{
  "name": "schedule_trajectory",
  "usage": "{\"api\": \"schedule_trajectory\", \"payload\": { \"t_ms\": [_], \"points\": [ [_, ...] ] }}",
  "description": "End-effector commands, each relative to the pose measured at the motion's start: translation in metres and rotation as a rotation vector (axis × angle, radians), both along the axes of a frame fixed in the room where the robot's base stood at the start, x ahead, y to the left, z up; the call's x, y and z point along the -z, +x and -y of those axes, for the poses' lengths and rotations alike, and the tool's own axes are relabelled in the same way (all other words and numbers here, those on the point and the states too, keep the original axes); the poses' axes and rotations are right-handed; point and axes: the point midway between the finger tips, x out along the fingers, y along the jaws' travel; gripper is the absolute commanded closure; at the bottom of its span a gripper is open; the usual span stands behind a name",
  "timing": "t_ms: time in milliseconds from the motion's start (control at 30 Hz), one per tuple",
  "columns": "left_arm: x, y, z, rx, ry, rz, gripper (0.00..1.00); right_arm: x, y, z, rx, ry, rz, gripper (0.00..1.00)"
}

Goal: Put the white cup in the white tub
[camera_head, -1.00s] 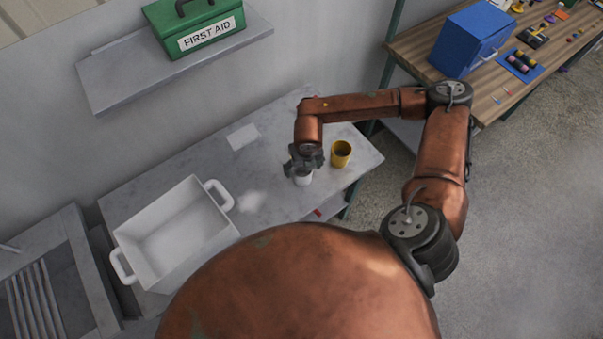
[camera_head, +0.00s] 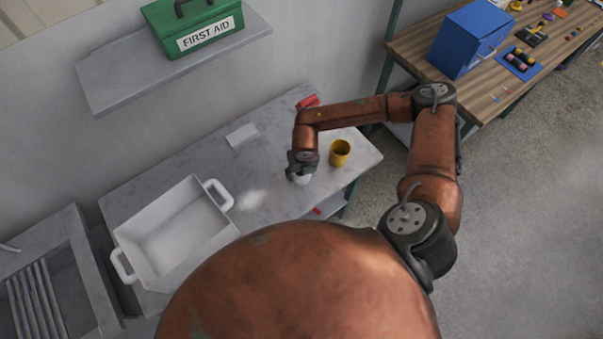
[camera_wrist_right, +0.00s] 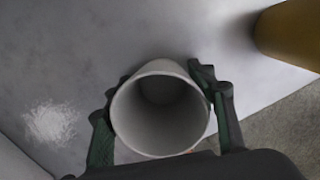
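The white cup (camera_head: 301,180) is on the grey bench, mostly covered from above by my right gripper (camera_head: 302,166). In the right wrist view the cup (camera_wrist_right: 160,112) shows its open mouth, and it looks empty. The two fingers of the right gripper (camera_wrist_right: 163,115) lie against opposite sides of the cup, shut on it. I cannot tell any gap between the cup's base and the bench. The white tub (camera_head: 172,232), with a handle at each end, stands at the bench's left end and looks empty. My left gripper is not in view.
A yellow cup (camera_head: 340,152) stands just right of the white cup; it also shows in the wrist view (camera_wrist_right: 290,32). A red object (camera_head: 308,102) lies at the back.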

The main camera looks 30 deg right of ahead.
Motion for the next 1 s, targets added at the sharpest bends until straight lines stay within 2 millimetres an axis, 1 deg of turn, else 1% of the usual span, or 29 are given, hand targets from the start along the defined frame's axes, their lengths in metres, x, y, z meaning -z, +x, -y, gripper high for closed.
{"api": "schedule_trajectory", "payload": {
  "t_ms": [33,200,400,433,633,767,867,967,1000],
  "points": [
    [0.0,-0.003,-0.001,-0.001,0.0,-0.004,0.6,0.0,0.0,0.0,0.0,0.0,0.0,0.53],
    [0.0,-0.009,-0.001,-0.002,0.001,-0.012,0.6,0.0,0.0,0.0,0.0,0.0,0.0,0.65],
    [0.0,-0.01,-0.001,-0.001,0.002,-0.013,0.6,0.0,0.0,0.0,0.0,0.0,0.0,0.79],
    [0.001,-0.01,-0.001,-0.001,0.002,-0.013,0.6,0.0,0.0,0.0,0.0,0.0,0.001,0.8],
    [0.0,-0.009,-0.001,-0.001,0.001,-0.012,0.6,-0.001,0.0,0.0,0.0,0.0,0.001,0.8],
    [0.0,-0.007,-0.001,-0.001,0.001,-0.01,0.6,-0.008,0.001,0.0,0.0,0.0,0.002,0.8],
    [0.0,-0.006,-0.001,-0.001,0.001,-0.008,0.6,-0.019,0.001,0.0,0.0,0.001,0.003,0.8],
    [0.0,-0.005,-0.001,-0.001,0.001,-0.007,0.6,-0.035,0.0,-0.001,-0.002,0.001,0.003,0.8],
    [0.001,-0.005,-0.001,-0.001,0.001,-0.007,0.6,-0.041,-0.006,-0.005,-0.004,0.002,0.002,0.8]
  ]
}}
